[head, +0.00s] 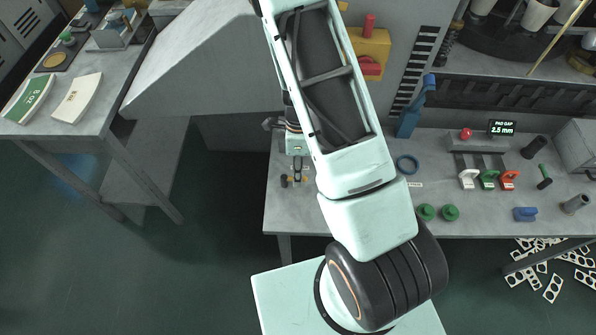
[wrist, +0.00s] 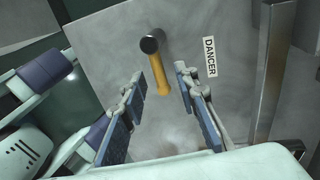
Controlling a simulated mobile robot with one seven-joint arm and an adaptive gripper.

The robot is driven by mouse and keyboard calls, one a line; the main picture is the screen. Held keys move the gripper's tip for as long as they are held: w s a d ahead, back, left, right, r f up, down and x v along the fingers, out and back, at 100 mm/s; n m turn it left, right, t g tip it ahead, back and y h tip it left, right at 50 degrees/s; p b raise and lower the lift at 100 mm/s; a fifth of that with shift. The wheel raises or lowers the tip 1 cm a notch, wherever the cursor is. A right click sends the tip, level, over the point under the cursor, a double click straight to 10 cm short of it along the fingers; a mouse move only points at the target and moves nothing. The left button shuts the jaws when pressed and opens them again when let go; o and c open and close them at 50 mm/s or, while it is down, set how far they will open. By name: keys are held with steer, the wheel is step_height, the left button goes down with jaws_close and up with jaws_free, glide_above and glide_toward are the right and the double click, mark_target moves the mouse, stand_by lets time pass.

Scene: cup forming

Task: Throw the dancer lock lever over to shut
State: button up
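The dancer lock lever (wrist: 163,80) shows in the wrist view as a yellow handle with a dark round end, beside a white plate lettered DANCER (wrist: 209,57). My gripper (wrist: 159,78) is open, its two blue-padded fingers apart. The yellow handle appears between the fingertips in the picture, with a gap on each side; neither finger visibly touches it. I cannot tell the depth between them. In the head view my gripper (head: 298,170) is small over the left end of the grey bench, and the lever is not clear there.
The grey bench (head: 340,215) carries a blue ring (head: 407,164), green knobs (head: 450,212) and white, green and red levers (head: 488,179) to the right. In the wrist view a metal post (wrist: 270,70) stands right of the DANCER plate. A side table (head: 100,112) stands at left.

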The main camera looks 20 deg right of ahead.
jaws_close()
